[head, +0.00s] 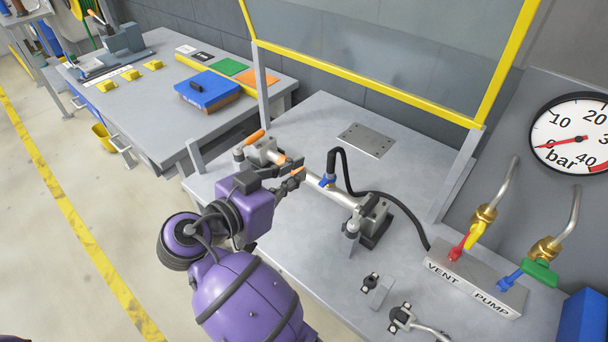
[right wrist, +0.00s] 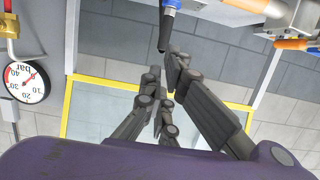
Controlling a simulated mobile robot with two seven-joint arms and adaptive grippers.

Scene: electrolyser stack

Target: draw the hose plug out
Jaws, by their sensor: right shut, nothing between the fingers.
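The hose plug (head: 327,181) is a blue fitting on the silver tube (head: 345,198), with a black hose (head: 385,198) rising from it and looping down toward the VENT and PUMP block. My right gripper (head: 298,172) is shut and empty just left of the plug in the head view. In the right wrist view, which looks upside down, the right gripper's dark fingers (right wrist: 166,75) are close together. The blue fitting (right wrist: 172,4) and black hose end (right wrist: 164,32) show just beyond them, seemingly apart from them. My left gripper is not in view.
The tube lies between two clamp stands, one with an orange handle (head: 255,137). At right are the VENT and PUMP block (head: 475,277) with coloured valves and a gauge (head: 575,133). A yellow-framed screen (head: 370,85) stands behind. The grey bench is clear around the metal plate (head: 366,140).

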